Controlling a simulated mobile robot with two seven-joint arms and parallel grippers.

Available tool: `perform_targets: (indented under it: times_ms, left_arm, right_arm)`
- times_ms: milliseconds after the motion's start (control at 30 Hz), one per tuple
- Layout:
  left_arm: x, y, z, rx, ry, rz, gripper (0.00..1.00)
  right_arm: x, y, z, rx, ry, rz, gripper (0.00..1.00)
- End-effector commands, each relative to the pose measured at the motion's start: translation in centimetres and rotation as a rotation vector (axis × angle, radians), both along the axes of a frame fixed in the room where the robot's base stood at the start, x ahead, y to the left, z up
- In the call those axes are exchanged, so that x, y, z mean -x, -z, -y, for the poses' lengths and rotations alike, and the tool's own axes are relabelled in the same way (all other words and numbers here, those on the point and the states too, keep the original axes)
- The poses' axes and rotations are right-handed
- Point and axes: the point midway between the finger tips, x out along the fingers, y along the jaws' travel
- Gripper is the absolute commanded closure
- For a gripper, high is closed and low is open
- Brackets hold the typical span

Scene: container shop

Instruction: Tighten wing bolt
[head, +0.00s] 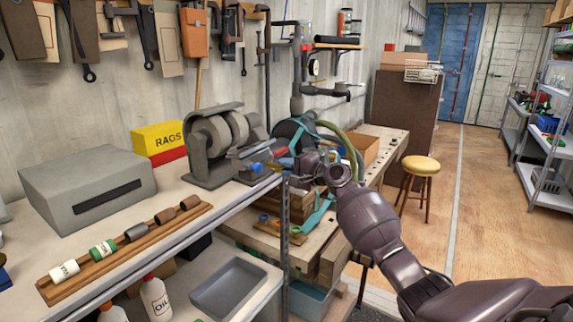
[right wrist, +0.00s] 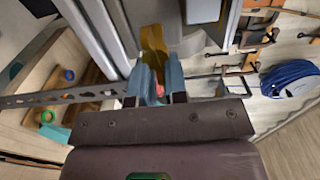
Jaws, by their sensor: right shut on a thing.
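My right gripper (head: 308,163) reaches in from the lower right to the equipment beyond the end of the near bench. In the right wrist view its two blue-grey fingers (right wrist: 160,72) are closed around the lower part of a yellow piece (right wrist: 153,38), which looks like the wing bolt. A small red spot shows between the fingers. The piece sits close against grey metal bars and a plate. In the head view the wing bolt cannot be made out. My left gripper is not in view.
A bench grinder (head: 213,140) stands on the near bench, left of my right gripper. A perforated metal upright (head: 285,225) stands at the bench's end. A wooden workbench (head: 390,150) lies behind my right wrist. A yellow-topped stool (head: 420,165) and clear floor are to the right.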

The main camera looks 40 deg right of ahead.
Motion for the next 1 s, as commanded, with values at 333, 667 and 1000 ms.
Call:
perform_targets:
  times_ms: [333, 667, 1000]
  left_arm:
    - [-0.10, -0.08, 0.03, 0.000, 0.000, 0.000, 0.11]
    - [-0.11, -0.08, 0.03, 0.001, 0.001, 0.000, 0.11]
    - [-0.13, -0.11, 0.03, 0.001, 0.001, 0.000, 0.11]
  right_arm:
    - [0.03, 0.35, -0.13, -0.022, -0.003, -0.015, 1.00]
    - [0.03, 0.36, -0.13, -0.023, -0.004, -0.015, 1.00]
    - [0.02, 0.28, -0.11, -0.022, -0.003, -0.014, 0.68]
